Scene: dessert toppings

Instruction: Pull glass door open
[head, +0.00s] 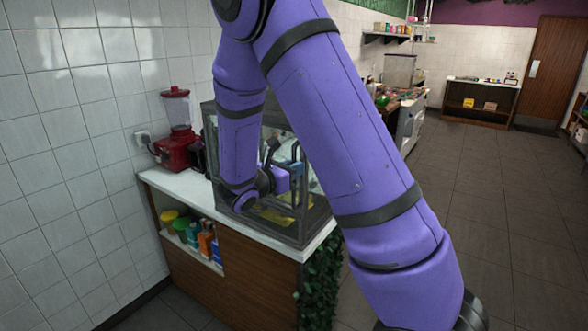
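A dark-framed glass case (275,229) stands on the white counter in the middle of the head view. My purple arm crosses in front of it and hides much of its front and top. My gripper (296,174) is at the case, behind my wrist. Its fingers are small and partly covered, so I cannot tell whether they are open or shut, or whether they touch the glass door. The door's edge and handle are not clear, and I cannot tell how far the door is open. Something yellow lies low inside the case.
A red blender (176,125) stands on the counter left of the case, by the tiled wall. Colourful containers (205,242) fill the shelf below the counter. Green leaves (320,285) hang at the counter's right end. The tiled floor (500,220) on the right is clear.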

